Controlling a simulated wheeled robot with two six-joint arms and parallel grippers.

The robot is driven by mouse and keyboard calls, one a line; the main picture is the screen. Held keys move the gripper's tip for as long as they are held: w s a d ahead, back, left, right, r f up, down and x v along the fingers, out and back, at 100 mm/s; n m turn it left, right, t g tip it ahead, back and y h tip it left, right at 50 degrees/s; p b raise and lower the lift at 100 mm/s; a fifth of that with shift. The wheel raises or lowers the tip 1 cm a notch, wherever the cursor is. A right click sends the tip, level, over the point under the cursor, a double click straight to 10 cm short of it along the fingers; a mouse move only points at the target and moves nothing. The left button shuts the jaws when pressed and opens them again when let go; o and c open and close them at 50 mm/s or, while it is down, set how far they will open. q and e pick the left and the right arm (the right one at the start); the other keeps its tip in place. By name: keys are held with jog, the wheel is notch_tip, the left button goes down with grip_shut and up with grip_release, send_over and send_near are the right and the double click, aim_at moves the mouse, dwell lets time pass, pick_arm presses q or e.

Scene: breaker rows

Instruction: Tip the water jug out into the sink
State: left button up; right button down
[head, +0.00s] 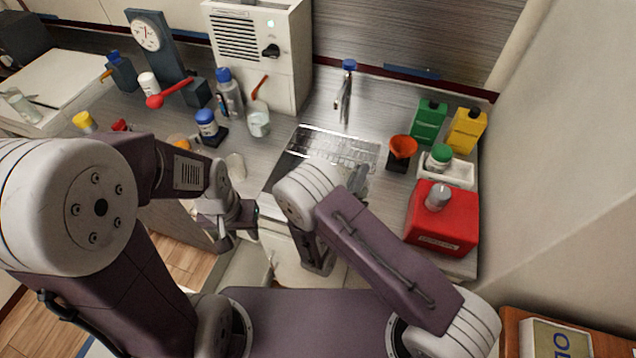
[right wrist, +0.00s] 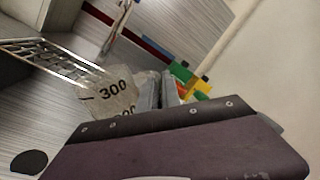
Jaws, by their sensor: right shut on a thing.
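In the right wrist view, the water jug (right wrist: 104,97) is a clear vessel with dark volume marks, including "300". My right gripper (right wrist: 158,88) is shut on it. In the head view the jug is mostly hidden by my right arm, and I cannot tell how far it is tilted or whether it holds water. My right gripper (head: 358,181) is over the right side of the sink. The sink (head: 278,182) is a metal basin with a wire rack, partly covered by my arm. My left gripper (head: 232,226) hangs in front of the counter, left of the sink; its jaws are unclear.
A blue-topped faucet (head: 344,92) stands behind the sink. To the right are an orange funnel (head: 402,146), a red container (head: 441,226), and green (head: 428,122) and yellow (head: 467,130) bottles. A small clear beaker (head: 258,124) and a blue-capped jar (head: 207,124) stand left.

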aim_at(341, 166)
jog(key=shift+a+r+n+p, duration=0.25)
jog(key=shift+r+n+p, duration=0.1)
jog(key=shift+r+n, duration=0.3)
jog(key=shift+w+a+f+n+t+y+b, duration=0.2)
jog(key=shift+a+n, duration=0.15)
jog(key=shift+n, duration=0.35)
jog(key=shift+w+a+f+n+t+y+b, duration=0.15)
jog(key=shift+a+n, duration=0.15)
jog(key=shift+n, duration=0.45)
jog(key=shift+w+a+f+n+t+y+b, duration=0.1)
jog(key=shift+a+f+n+b, duration=0.2)
jog(key=shift+n, duration=0.4)
jog(key=shift+w+a+r+n+p, duration=0.15)
jog(key=shift+a+r+n+p, duration=0.25)
jog(key=shift+a+n, duration=0.15)
jog(key=shift+w+a+r+n+p, duration=0.15)
jog(key=shift+a+r+n+p, duration=0.2)
jog(key=shift+a, duration=0.3)
dwell(0.9)
jog(key=shift+w+a+r+n+t+y+p, duration=0.15)
jog(key=shift+a+n+y+p, duration=0.25)
jog(key=shift+n, duration=0.35)
jog(key=shift+w+a+r+n+t+y+p, duration=0.15)
jog(key=shift+a+n+p, duration=0.3)
jog(key=shift+n, duration=0.3)
dwell(0.7)
